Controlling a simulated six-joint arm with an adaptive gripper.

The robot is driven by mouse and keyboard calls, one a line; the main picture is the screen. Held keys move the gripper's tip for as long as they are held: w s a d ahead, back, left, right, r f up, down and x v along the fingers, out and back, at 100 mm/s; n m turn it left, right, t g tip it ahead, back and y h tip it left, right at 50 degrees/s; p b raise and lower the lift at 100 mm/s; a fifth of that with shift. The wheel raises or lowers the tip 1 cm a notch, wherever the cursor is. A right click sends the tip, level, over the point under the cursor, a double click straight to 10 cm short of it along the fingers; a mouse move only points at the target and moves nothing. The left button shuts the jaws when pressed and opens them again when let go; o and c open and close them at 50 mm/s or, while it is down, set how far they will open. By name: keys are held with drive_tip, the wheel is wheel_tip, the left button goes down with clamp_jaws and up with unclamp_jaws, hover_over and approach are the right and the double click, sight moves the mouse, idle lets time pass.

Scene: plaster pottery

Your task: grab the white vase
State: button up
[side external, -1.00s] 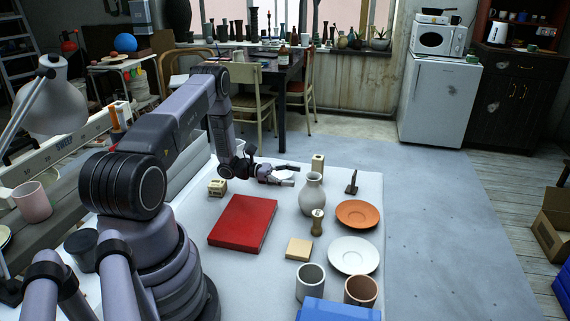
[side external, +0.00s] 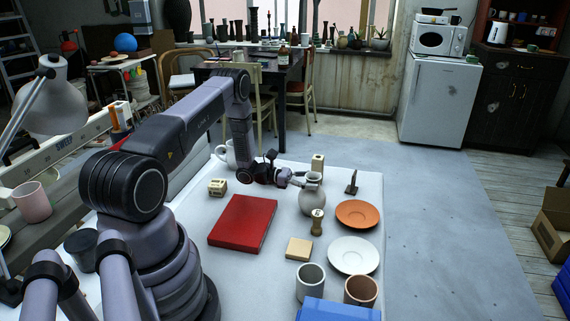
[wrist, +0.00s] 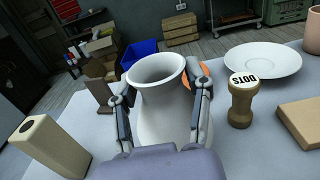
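The white vase (side external: 312,203) stands upright on the white table, left of the orange plate. In the wrist view the vase (wrist: 160,118) fills the middle, its flared mouth facing up toward me. My gripper (side external: 308,181) is at the vase's neck, below the rim. In the wrist view my gripper (wrist: 161,88) has one finger on each side of the neck, spread wide, with a small gap seeming to show beside the neck. The lower body of the vase is partly hidden by my gripper in the wrist view.
A wooden stamp (side external: 317,222) stands close in front of the vase, and a tan block (side external: 318,163) behind it. An orange plate (side external: 357,214) and white plate (side external: 353,255) lie to the right. A red box (side external: 243,224) lies left. A white mug (side external: 226,153) stands behind.

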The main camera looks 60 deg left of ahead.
drive_tip(key=c, duration=0.7)
drive_tip(key=shift+r, duration=0.1)
drive_tip(key=shift+c, duration=0.2)
